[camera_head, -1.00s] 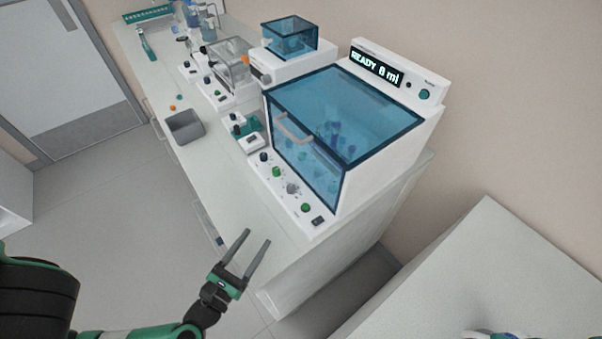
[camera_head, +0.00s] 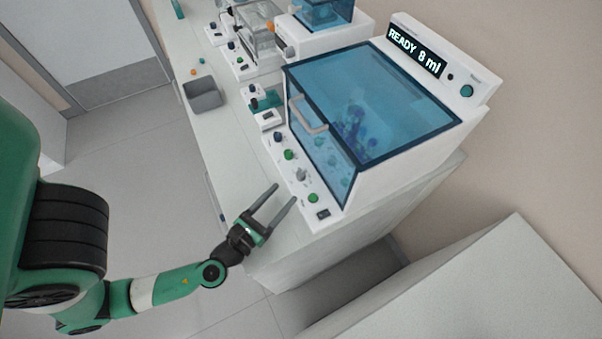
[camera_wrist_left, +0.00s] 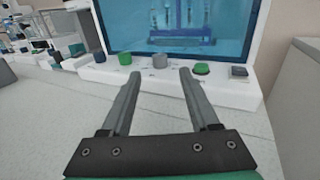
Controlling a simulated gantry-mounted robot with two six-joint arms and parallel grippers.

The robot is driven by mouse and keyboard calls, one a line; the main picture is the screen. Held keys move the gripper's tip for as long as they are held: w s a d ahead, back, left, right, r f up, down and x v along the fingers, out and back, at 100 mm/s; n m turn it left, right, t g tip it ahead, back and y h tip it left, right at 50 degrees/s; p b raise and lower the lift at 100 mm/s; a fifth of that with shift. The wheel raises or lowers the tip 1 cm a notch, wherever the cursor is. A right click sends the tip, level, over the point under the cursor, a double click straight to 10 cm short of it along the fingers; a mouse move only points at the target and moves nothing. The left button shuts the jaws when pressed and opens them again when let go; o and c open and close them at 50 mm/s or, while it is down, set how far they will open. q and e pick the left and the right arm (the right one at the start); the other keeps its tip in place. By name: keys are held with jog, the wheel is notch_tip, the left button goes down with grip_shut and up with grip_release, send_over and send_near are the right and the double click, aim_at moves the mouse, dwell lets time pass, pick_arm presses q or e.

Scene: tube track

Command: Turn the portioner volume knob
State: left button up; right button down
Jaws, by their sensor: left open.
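The portioner (camera_head: 400,150) is a large white machine with a blue see-through cover and a display (camera_head: 417,53) reading "READY 8 ml". Its front ledge holds a dark blue knob (camera_head: 278,137), a green knob (camera_head: 289,154), a grey knob (camera_head: 301,175), another green knob (camera_head: 313,198) and a black switch (camera_head: 323,213). I cannot read which knob is for volume. My left gripper (camera_head: 285,193) is open and empty in front of the ledge. In the left wrist view, the grey knob (camera_wrist_left: 160,61) shows beyond the gap between the fingertips (camera_wrist_left: 160,74), apart from them.
A teal button or knob (camera_head: 466,91) sits right of the display. A grey bin (camera_head: 203,94) and smaller machines (camera_head: 240,60) stand farther along the bench. The bench strip (camera_head: 235,150) before the portioner is clear. A white surface (camera_head: 470,290) lies at lower right.

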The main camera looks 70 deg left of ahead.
aim_at(298, 177)
pick_arm(q)
jog(key=p+x, duration=0.1)
jog(key=x, duration=0.8)
jog(key=shift+r, duration=0.1)
grip_shut()
